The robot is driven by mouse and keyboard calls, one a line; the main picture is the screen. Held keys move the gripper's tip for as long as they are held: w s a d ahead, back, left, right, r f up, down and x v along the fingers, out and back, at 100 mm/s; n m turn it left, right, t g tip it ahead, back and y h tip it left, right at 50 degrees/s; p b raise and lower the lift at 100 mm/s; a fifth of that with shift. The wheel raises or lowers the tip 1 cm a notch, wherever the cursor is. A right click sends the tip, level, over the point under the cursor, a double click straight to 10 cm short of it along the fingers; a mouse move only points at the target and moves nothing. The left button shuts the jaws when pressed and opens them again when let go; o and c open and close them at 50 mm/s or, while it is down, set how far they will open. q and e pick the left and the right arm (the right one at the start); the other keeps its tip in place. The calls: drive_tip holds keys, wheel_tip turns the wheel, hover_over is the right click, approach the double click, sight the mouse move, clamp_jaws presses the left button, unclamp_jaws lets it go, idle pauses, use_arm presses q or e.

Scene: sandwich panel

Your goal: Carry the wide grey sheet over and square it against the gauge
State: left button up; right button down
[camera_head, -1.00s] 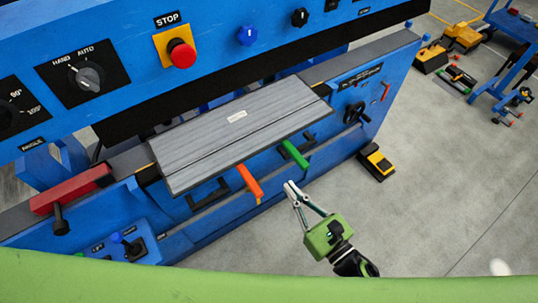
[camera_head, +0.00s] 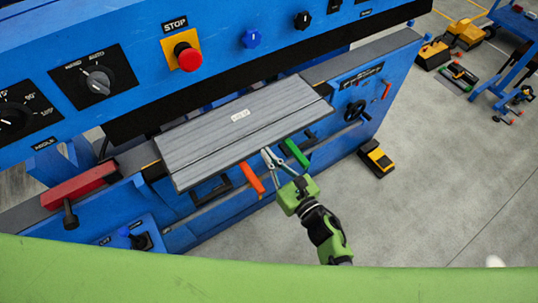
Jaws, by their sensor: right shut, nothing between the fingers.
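The wide grey sheet (camera_head: 215,138) lies across the blue machine's ledge, with lengthwise lines and a small white label near its middle. My right gripper (camera_head: 267,152) is shut and empty, its fingertips at the sheet's front edge. I cannot tell whether they touch it. The gripper is between the orange handle (camera_head: 252,178) and the green handle (camera_head: 296,153). I cannot pick out the gauge for certain. My left gripper is not in view.
A red clamp-like block (camera_head: 78,187) sits left of the sheet. A red stop button (camera_head: 188,57) is on the upper panel. A black handwheel (camera_head: 356,111) is at the right. A yellow-black foot pedal (camera_head: 376,158) stands on the floor.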

sight(257, 140)
drive_tip(key=b+x, duration=0.4)
drive_tip(key=x, duration=0.2)
drive_tip(key=shift+w+a+f, duration=0.1)
drive_tip(key=shift+w+a, duration=0.05)
drive_tip(key=shift+w, duration=0.15)
drive_tip(key=shift+r, duration=0.3)
